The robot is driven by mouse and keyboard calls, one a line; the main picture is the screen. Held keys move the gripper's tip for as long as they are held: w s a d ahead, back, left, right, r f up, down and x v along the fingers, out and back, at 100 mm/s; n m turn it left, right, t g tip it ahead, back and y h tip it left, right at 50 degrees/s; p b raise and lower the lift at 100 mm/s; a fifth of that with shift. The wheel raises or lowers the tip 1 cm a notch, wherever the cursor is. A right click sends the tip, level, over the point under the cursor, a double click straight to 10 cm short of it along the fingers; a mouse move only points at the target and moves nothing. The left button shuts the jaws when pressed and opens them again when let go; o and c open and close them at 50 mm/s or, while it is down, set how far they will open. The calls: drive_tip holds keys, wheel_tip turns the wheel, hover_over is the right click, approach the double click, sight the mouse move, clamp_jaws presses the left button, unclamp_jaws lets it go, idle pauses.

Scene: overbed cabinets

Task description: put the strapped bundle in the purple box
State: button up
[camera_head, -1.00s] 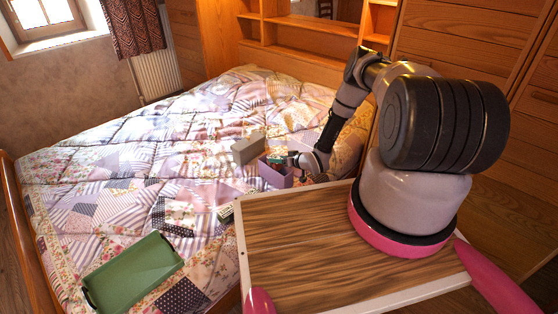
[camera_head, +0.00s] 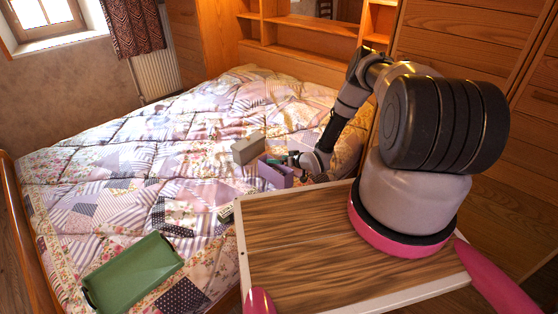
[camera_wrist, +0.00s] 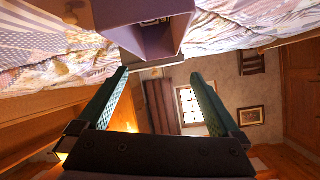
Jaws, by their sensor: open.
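The purple box (camera_head: 273,173) stands on the bed in front of my gripper, its opening showing in the wrist view (camera_wrist: 178,30). A small pale and dark thing (camera_wrist: 150,21) lies inside the box; it may be the strapped bundle, but it is too small and cut off to be sure. My gripper (camera_wrist: 160,73) is open, with nothing between its green fingers, and apart from the box. In the head view my gripper (camera_head: 281,160) is at the box's far right side, partly hidden.
A grey box (camera_head: 248,148) stands just behind the purple box. A green tray (camera_head: 132,275) lies at the bed's near left. A small pale and dark item (camera_head: 226,213) lies by my wooden top's edge. The quilt (camera_head: 110,165) is mostly clear; wooden cabinets stand behind.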

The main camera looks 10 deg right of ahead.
drive_tip(key=v, duration=1)
drive_tip(key=shift+s+r, duration=0.2)
drive_tip(key=shift+d, duration=0.1)
